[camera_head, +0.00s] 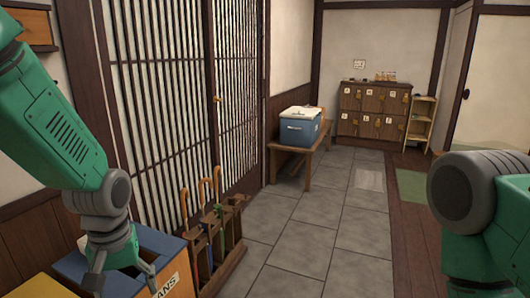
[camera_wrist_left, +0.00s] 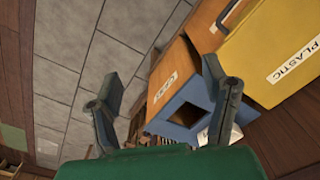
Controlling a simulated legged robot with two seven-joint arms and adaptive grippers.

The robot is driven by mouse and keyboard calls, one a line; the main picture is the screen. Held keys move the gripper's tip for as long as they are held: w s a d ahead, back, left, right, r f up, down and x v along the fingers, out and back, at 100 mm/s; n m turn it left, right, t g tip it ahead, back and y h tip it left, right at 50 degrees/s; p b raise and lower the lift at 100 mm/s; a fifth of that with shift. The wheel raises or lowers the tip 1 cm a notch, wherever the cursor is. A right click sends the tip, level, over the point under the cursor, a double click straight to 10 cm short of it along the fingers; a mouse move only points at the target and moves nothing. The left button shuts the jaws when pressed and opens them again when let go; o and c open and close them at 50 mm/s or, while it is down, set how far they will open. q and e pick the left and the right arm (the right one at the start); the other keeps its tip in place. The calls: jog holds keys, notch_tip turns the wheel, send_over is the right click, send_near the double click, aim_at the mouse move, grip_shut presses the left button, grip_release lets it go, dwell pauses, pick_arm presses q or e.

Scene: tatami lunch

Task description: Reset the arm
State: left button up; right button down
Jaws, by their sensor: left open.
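My left gripper (camera_head: 124,279) is at the lower left of the head view, above a blue-topped bin (camera_head: 165,246). In the left wrist view the left gripper (camera_wrist_left: 162,75) has its two fingers spread wide with nothing between them. My right arm shows at the right edge of the head view, but its gripper is out of the picture.
The bin, labelled CANS, stands beside a yellow PLASTIC bin (camera_wrist_left: 290,45). A wooden rack (camera_head: 228,250) holds canes and umbrellas. Further back, a blue cooler (camera_head: 300,128) sits on a bench (camera_head: 299,152), near lockers (camera_head: 372,112). The grey tiled floor (camera_head: 325,225) is clear.

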pick_arm(q)
jog(key=s+a+f+m, duration=0.1)
jog(key=s+f, duration=0.3)
jog(key=f, duration=0.3)
jog(key=s+a+f+m, duration=0.1)
jog(key=s+f, duration=0.3)
jog(key=f, duration=0.4)
jog(key=s+f+m, duration=0.1)
jog(key=s+f, duration=0.4)
jog(key=s, duration=0.2)
jog(key=s+f+m, duration=0.2)
jog(key=s+f, duration=0.2)
jog(key=s, duration=0.4)
jog(key=shift+s+a+f+t, duration=0.3)
jog(key=shift+a+f, duration=0.05)
jog(key=shift+a, duration=0.05)
jog(key=shift+d+r, duration=0.1)
jog(key=shift+d, duration=0.1)
jog(key=shift+w+d, duration=0.1)
jog(key=shift+d, duration=0.05)
